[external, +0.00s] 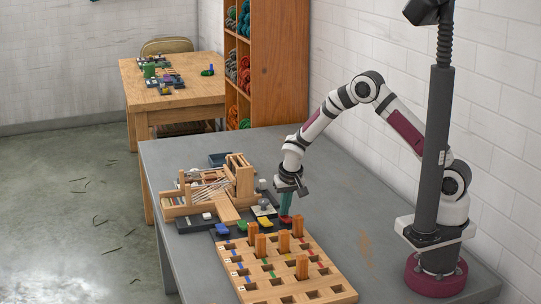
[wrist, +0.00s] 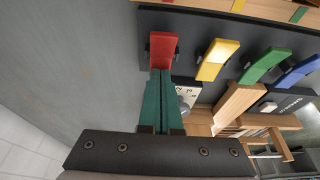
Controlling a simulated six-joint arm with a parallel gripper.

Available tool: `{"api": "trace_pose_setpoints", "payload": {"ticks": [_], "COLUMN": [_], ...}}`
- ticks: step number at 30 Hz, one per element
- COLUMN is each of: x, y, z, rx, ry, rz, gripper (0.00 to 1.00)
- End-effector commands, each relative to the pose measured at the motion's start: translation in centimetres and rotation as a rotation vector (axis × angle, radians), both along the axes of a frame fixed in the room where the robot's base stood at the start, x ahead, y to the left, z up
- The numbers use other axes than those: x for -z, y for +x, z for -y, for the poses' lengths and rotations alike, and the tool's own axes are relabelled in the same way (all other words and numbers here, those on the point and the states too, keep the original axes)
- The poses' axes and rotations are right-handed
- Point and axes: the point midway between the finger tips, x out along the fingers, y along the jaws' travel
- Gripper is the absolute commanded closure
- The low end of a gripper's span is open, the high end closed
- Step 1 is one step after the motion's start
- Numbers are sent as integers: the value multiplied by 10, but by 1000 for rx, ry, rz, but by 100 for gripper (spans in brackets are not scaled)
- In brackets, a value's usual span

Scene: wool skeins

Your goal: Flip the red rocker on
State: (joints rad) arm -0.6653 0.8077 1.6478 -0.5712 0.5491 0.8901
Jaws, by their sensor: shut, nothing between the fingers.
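The red rocker (wrist: 163,47) is at the left end of a row of coloured rockers in the wrist view. It also shows in the external view (external: 287,220), just below my fingertips. My gripper (wrist: 161,74) has two green fingers, shut together with nothing between them. The fingertips are at the near end of the red rocker and cover part of that end. I cannot tell whether they touch it. In the external view my gripper (external: 286,211) points down over the red rocker.
Yellow (wrist: 219,58), green (wrist: 262,65) and blue (wrist: 297,72) rockers stand beside the red one on a dark panel. A slotted wooden board (external: 250,284) with upright blocks lies in front. A small wooden loom (external: 238,178) stands behind. The grey table (external: 350,200) is clear to the right.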

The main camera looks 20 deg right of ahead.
Motion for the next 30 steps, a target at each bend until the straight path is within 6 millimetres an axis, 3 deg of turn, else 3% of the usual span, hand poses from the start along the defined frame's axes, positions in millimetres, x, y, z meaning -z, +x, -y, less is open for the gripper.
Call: {"api": "trace_pose_setpoints", "payload": {"ticks": [10, 20, 23, 30], "x": [-4, -8, -22, -81], "y": [-14, -14, -14, -14], "z": [0, 0, -1, -1], "rx": [-1, 0, 0, 1], "ry": [1, 1, 3, 3], "rz": [1, 1, 3, 5], "gripper": [100, 100, 100, 100]}}
